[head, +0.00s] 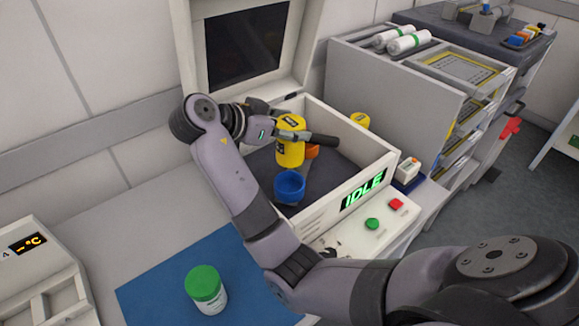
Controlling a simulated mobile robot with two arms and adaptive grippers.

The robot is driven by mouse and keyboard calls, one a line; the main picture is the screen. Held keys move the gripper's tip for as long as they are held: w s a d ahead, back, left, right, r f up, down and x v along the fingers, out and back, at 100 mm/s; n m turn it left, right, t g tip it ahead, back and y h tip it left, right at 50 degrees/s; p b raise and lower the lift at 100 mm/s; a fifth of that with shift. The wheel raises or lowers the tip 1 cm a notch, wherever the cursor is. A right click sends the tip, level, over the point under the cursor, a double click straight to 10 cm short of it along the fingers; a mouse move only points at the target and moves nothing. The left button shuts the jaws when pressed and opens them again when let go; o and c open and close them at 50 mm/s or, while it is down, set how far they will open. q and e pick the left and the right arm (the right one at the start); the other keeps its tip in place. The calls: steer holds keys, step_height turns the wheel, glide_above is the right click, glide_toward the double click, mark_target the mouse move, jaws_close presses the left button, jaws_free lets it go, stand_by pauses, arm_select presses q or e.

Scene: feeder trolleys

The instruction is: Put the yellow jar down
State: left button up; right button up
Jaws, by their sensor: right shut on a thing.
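The yellow jar (290,154) is upright, inside or just above the open white machine box (345,142). My right gripper (292,130) is shut on the jar near its top, with its dark fingers around it. I cannot tell whether the jar's bottom touches the dark floor (335,172) of the box. My left gripper is not in view.
The box front carries a green IDLE display (363,189), a green button (372,224) and a red button (396,204). Another yellow item (360,120) shows at the box's far edge. A green-lidded jar (206,289) stands on a blue mat (150,300). The raised lid (190,45) stands behind.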

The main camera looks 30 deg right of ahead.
mark_target(289, 148)
step_height(289, 148, down, 6)
steer(key=shift+r, duration=0.15)
step_height(289, 148, down, 5)
steer(key=shift+f, duration=0.15)
steer(key=shift+f, duration=0.15)
steer(key=o, duration=1.5)
